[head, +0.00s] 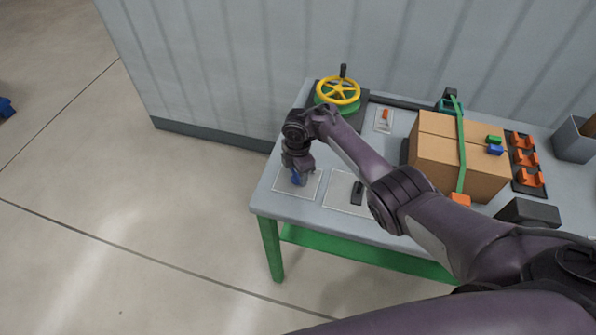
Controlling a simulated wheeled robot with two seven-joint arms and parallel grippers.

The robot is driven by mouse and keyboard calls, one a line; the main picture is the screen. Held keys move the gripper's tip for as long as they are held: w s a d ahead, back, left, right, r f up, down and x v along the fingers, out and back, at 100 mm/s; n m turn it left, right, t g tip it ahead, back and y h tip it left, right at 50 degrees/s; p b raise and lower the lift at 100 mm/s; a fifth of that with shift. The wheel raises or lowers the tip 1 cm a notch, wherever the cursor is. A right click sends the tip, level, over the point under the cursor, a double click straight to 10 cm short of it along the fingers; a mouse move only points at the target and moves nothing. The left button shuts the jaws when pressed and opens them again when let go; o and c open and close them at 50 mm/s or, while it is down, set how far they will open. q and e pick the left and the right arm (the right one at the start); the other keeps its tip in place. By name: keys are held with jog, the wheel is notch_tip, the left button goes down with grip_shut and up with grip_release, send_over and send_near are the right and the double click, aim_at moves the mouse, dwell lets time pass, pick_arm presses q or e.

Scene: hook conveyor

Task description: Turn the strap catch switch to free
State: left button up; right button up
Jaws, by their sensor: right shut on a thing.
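My right gripper (299,175) points down at the left front of the table. It is shut on a small blue knob-like part (296,179) above a pale outlined plate (311,190). The gripper hides most of this part, so its setting cannot be read. A black lever or switch (357,192) stands on a second pale plate just to the right. A small orange switch (385,114) sits on another pale plate further back. No label shows which is the strap catch switch. My left gripper is out of view.
A cardboard box (433,150) with a green strap (460,140) stands on the grey table (266,197). A yellow handwheel (338,91) is at the back left. Orange hooks (527,159) and a grey bin (573,139) are at the right. A ribbed wall stands behind.

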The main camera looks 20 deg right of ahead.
dwell(0.3)
jog(key=o, duration=1)
jog(key=shift+r, duration=0.1)
notch_tip(320, 180, up, 8)
jog(key=shift+a+f+p, duration=0.1)
jog(key=shift+f+p, duration=0.1)
jog(key=shift+p, duration=0.6)
